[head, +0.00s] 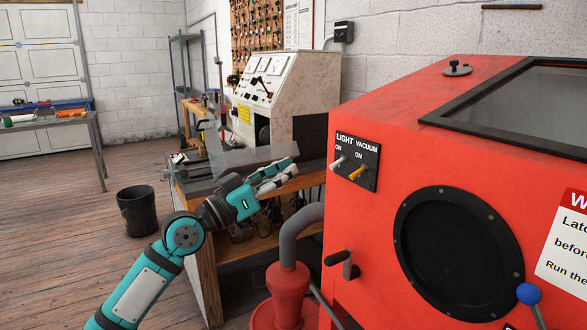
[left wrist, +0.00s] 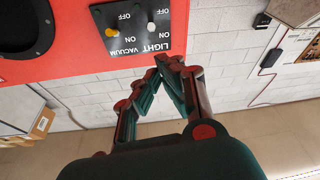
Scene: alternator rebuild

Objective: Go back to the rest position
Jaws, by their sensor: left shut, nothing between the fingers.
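My left gripper (head: 276,179) is in front of the wooden bench, to the left of the red cabinet (head: 397,130). Its fingers are shut with nothing between them. The left wrist view also shows the gripper (left wrist: 168,68), with its fingertips meeting just below the switch panel (left wrist: 130,25) in the picture. In the head view the fingertips are apart from the switch panel (head: 354,162), which carries a white light switch (head: 337,163) and a yellow vacuum switch (head: 356,173). My right gripper is not in view.
The wooden bench (head: 207,250) with a grey testing console (head: 288,97) stands behind my left arm. A black bin (head: 137,211) stands on the wooden floor at left. Open floor lies at left.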

